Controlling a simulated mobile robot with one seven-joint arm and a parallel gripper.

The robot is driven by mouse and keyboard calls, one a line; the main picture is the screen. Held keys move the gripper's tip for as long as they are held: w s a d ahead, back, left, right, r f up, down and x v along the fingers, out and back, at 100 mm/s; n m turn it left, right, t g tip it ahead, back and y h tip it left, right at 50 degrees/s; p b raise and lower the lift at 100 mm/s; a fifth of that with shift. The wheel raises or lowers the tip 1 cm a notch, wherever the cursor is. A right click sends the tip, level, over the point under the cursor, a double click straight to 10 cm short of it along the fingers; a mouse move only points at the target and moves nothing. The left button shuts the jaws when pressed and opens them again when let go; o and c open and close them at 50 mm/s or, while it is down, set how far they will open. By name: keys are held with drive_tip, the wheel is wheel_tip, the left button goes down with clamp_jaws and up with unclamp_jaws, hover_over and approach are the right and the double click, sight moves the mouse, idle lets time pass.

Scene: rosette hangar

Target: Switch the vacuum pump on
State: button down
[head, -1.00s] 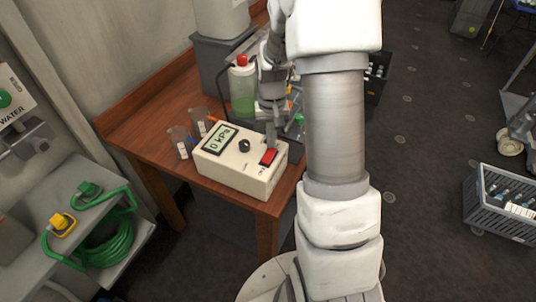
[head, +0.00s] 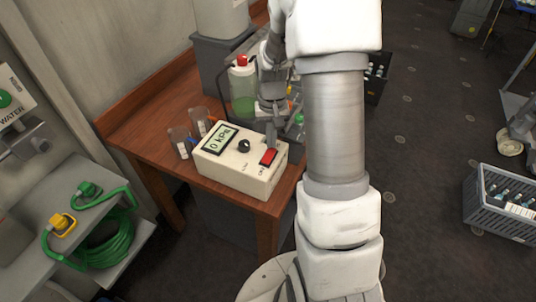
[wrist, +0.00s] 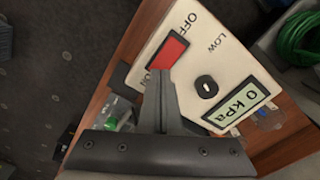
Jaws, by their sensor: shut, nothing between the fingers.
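The vacuum pump (head: 232,174) is a cream box on the wooden table, with a display reading 0 kPa (head: 220,141), a black knob (head: 244,146) and a red rocker switch (head: 268,157). In the wrist view the red switch (wrist: 168,51) lies between the OFF label and a partly covered ON label. My gripper (head: 272,143) is shut and empty, pointing down at the switch. In the wrist view its fingertips (wrist: 156,72) are at the switch's ON end. I cannot tell whether they touch it.
Two clear beakers (head: 181,143) stand left of the pump. A bottle of green liquid with a red cap (head: 242,88) stands behind it. A grey shelf (head: 60,200) with a green hose is at left. A grey crate (head: 500,205) sits on the floor at right.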

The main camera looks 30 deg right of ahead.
drive_tip(key=shift+f+b, duration=0.75)
drive_tip(key=shift+f, duration=0.2)
idle(0.6)
drive_tip(key=shift+r, duration=0.1)
drive_tip(key=shift+r+p, duration=2.4)
drive_tip(key=shift+r, duration=1)
wheel_tip(320, 180, up, 14)
drive_tip(key=n+t, duration=0.2)
drive_tip(key=t, duration=0.1)
hover_over(271, 150)
drive_tip(key=s+a, duration=0.6)
drive_tip(key=a, duration=0.1)
drive_tip(key=s+a+r+n+t, duration=0.1)
drive_tip(key=s+a+r, duration=0.1)
drive_tip(key=s, duration=0.4)
drive_tip(key=s+a+r+n+t, duration=0.1)
drive_tip(key=s+a+r, duration=0.2)
drive_tip(key=s+r, duration=0.2)
drive_tip(key=shift+s+t, duration=0.3)
drive_tip(key=shift+s, duration=0.6)
